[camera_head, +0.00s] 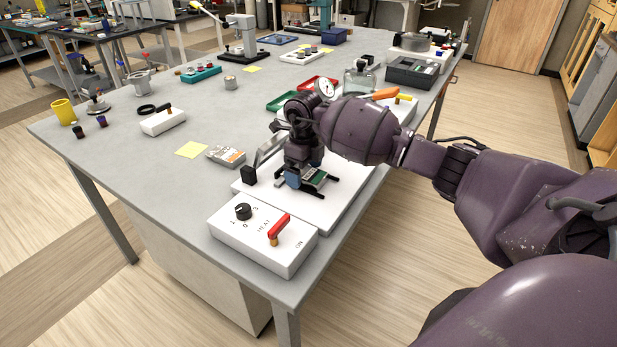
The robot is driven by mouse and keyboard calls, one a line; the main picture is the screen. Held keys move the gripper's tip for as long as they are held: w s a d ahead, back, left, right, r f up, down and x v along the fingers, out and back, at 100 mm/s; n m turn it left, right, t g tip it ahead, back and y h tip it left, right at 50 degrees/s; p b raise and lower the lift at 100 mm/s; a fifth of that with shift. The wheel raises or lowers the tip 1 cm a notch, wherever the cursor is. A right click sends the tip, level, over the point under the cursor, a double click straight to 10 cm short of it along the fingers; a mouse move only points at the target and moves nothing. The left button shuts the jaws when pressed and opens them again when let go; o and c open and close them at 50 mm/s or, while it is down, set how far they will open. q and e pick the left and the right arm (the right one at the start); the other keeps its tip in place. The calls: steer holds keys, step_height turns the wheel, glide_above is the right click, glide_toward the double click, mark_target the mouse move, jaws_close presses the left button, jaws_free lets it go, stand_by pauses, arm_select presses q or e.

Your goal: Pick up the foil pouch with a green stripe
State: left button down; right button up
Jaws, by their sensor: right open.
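A small flat item with a green band and pale edges, which looks like the foil pouch with a green stripe (318,180), lies on the white board (322,209) near the front right of the table. My right gripper (305,183) points down right over it, with its jaws open. The gripper hides part of the pouch, and I cannot tell whether the fingers touch it. My left gripper is not in view.
A white control box (263,238) with a black knob and red lever stands in front of the board. A grey packet with an orange mark (226,155) lies left of it, near a yellow note (191,149). Red and green trays (281,101) and a gauge (325,87) stand behind.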

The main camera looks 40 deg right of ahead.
steer(key=c, duration=1)
